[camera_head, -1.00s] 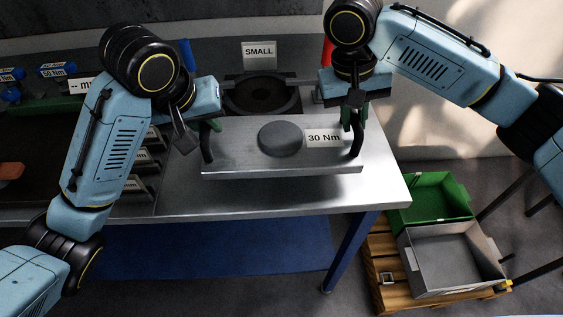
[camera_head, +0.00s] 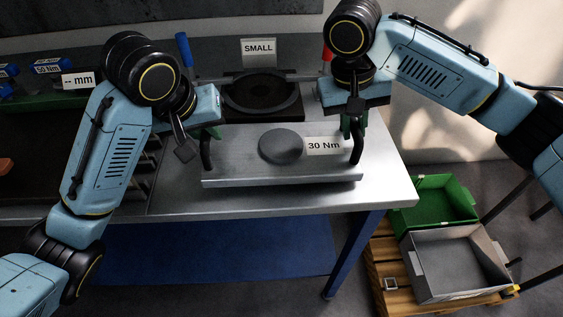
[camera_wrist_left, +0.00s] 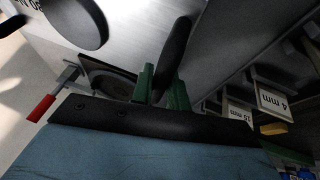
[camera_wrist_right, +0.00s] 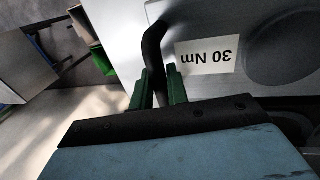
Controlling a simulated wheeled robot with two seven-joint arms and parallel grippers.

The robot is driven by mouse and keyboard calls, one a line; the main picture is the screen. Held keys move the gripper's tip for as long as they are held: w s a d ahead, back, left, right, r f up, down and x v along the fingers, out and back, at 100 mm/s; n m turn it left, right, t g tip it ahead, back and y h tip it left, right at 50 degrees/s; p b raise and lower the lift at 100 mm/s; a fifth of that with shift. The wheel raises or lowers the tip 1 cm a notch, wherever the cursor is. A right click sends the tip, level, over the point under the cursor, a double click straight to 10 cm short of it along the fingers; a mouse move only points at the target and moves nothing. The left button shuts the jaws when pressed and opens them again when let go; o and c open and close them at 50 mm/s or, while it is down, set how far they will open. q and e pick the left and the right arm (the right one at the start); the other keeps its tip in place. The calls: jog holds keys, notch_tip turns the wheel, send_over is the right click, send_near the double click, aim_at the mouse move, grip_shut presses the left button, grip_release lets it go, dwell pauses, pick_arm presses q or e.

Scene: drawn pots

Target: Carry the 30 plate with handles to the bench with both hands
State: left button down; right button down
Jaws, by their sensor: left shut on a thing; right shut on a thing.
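The grey metal plate (camera_head: 235,165) has a round dark knob (camera_head: 280,146), a "30 Nm" label (camera_head: 324,146) and a black handle at each end. It is held roughly level over the metal bench (camera_head: 382,189); I cannot tell whether it touches the top. My left gripper (camera_head: 207,136) is shut on the left handle (camera_head: 206,154), which also shows in the left wrist view (camera_wrist_left: 172,50). My right gripper (camera_head: 354,128) is shut on the right handle (camera_head: 356,149), seen in the right wrist view (camera_wrist_right: 153,46).
A dark round fixture (camera_head: 262,92) sits behind the plate, below a "SMALL" sign (camera_head: 258,51). Labelled slots stand at the left. A green bin (camera_head: 444,202) and a grey bin (camera_head: 455,262) rest on a wooden pallet (camera_head: 384,265) right of the bench. The front bench strip is clear.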

pick_arm(q)
jog(key=shift+f+b, duration=0.55)
jog(key=shift+b, duration=0.1)
pick_arm(e)
jog(key=shift+f, duration=0.6)
pick_arm(q)
jog(key=c, duration=1.7)
grip_release()
jog(key=shift+f, duration=0.1)
pick_arm(e)
jog(key=c, duration=1.7)
grip_release()
pick_arm(q)
jog(key=o, duration=0.3)
jog(key=shift+s, duration=0.15)
pick_arm(e)
jog(key=o, duration=0.3)
jog(key=shift+s, duration=0.15)
pick_arm(q)
jog(key=shift+o, duration=0.2)
pick_arm(e)
jog(key=shift+o, duration=0.2)
pick_arm(q)
jog(key=v, duration=1.2)
pick_arm(e)
notch_tip(320, 180, up, 12)
jog(key=a, duration=0.2)
jog(key=shift+a, duration=0.2)
jog(key=shift+f, duration=0.1)
